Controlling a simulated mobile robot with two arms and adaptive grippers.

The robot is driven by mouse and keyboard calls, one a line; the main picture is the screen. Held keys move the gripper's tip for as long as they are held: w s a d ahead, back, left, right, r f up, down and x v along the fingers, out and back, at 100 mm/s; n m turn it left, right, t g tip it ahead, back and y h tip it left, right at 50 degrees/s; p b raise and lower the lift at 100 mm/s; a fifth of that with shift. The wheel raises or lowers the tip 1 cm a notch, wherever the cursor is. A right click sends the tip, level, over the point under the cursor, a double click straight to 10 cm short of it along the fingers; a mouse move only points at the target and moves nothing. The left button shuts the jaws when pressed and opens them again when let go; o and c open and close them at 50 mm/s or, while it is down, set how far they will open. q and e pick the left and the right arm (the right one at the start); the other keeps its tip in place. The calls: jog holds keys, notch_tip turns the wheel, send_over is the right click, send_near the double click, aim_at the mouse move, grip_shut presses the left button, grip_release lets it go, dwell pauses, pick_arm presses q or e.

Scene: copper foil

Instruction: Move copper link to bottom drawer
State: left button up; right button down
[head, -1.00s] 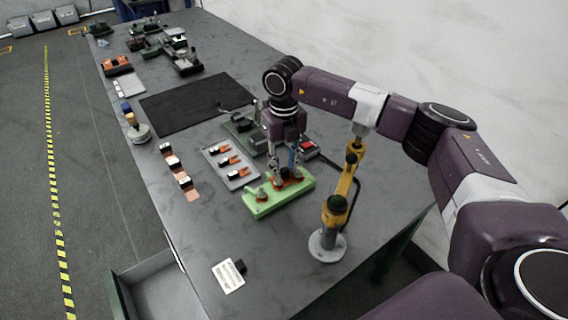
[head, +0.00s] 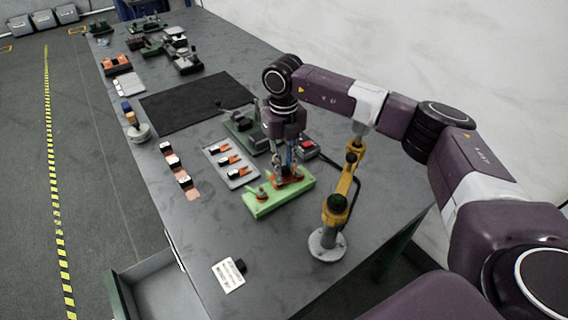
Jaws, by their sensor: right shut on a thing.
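My right gripper (head: 287,174) points down over the right half of a green block (head: 280,197) on the grey bench. It is shut on a small copper-orange piece, which looks like the copper link (head: 289,181), at the top of the block. The fingers hide part of it, and I cannot tell whether it still touches the block. Another orange piece (head: 262,197) sits on the left end of the block. An open grey drawer (head: 165,287) sticks out from the bench's near left side; the part of it in view looks empty. My left gripper is not in view.
A yellow jointed stand (head: 338,207) rises close to the right of the block. A tray (head: 243,179) with several orange-and-black pieces lies to the left. Small pieces on copper strips (head: 192,194) lie near the left edge. A white card (head: 228,276) lies on the clear near bench.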

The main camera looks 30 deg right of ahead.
jog(key=shift+w+b, duration=0.45)
jog(key=shift+w, duration=0.9)
jog(key=shift+r, duration=0.15)
notch_tip(320, 180, up, 7)
jog(key=p, duration=0.4)
jog(key=shift+p, duration=0.35)
dwell(0.4)
